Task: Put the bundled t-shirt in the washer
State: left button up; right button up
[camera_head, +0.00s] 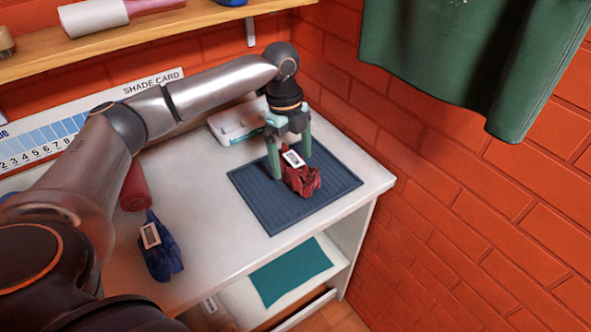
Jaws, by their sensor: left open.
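A bundled dark red cloth (303,182) with a white tag lies on a dark blue ribbed mat (340,180) on the white counter. A bundled dark blue cloth (163,258), also tagged, lies nearer on the left of the counter. I cannot tell from their shape which is a t-shirt. My left gripper (291,166) points down over the red bundle, its green fingers open, one on either side of the bundle's far part. Contact with the cloth cannot be told. My right gripper is not in view. No washer is in view.
A red cylinder (134,186) stands or lies beside my left arm. A white-and-teal box (236,122) sits behind the mat. A teal cloth (290,271) lies on the shelf below. A wooden shelf (150,45) runs above. A green garment (470,55) hangs at upper right.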

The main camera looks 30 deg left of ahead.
pick_arm(q)
jog(key=shift+d+f, duration=0.15)
jog(key=shift+f, duration=1.2)
jog(key=shift+r, duration=0.1)
jog(key=c, duration=1.3)
jog(key=shift+r, duration=0.4)
notch_tip(320, 180, up, 2)
jog(key=shift+w+r, duration=0.1)
jog(key=shift+r, duration=0.1)
jog(key=s+d+r, duration=0.2)
jog(key=s+r, duration=0.1)
jog(key=s, duration=0.1)
jog(key=s+d+r, duration=0.3)
jog(key=s, duration=0.1)
jog(key=s+d+r, duration=0.2)
jog(key=s+r, duration=0.1)
jog(key=s, duration=0.1)
jog(key=shift+d+r+p, duration=0.15)
jog(key=shift+r+p, duration=0.2)
